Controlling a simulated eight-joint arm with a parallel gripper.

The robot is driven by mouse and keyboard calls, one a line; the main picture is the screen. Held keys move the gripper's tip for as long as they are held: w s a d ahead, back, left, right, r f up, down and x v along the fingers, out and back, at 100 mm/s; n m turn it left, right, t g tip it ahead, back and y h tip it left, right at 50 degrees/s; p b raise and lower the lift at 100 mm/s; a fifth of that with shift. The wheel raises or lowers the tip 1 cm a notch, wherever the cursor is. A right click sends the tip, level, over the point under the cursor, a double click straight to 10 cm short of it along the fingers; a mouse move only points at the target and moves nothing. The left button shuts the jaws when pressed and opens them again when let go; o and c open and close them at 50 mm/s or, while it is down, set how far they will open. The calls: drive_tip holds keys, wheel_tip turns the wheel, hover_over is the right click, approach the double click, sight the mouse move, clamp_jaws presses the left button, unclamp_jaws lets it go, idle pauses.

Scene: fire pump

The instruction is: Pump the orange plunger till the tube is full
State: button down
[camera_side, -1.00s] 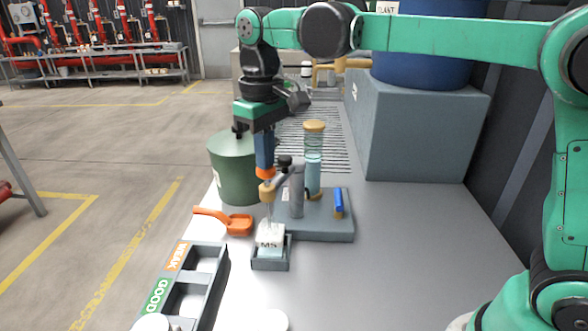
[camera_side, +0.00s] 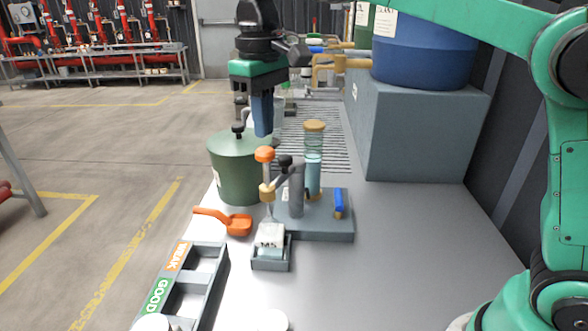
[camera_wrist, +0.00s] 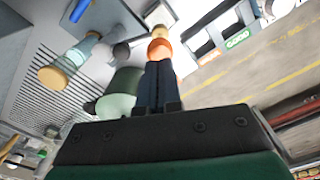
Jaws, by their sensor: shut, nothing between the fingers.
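The orange plunger knob (camera_side: 264,154) stands raised on its thin rod above the pump. It also shows just beyond my fingertips in the wrist view (camera_wrist: 160,48). My gripper (camera_side: 263,133) is shut and empty, with its blue fingers pointing down just above the knob. The clear tube (camera_side: 314,150) stands upright behind the pump with a tan cap. Bluish liquid fills its lower part, and the upper ringed part looks clear. The tube also shows in the wrist view (camera_wrist: 77,55). The grey pump base (camera_side: 325,222) sits on the table.
A green drum (camera_side: 232,170) stands close to the left of the pump. An orange scoop (camera_side: 238,225), a small tray (camera_side: 271,264) holding a labelled beaker, and a WEAK/GOOD rack (camera_side: 215,275) lie in front. A blue-handled valve (camera_side: 338,203) is on the base. The right tabletop is clear.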

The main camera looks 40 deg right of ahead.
wheel_tip(320, 180, up, 6)
idle(0.8)
drive_tip(key=s+d+f+m+t, duration=0.1)
drive_tip(key=s+d+f+t, duration=0.2)
drive_tip(key=f, duration=0.5)
drive_tip(key=s+d+f+m+t, duration=0.2)
drive_tip(key=s+d+f+t, duration=0.2)
drive_tip(key=s+f, duration=0.3)
drive_tip(key=shift+s+d+f, duration=0.2)
drive_tip(key=shift+d+f, duration=0.2)
drive_tip(key=shift+f, duration=0.45)
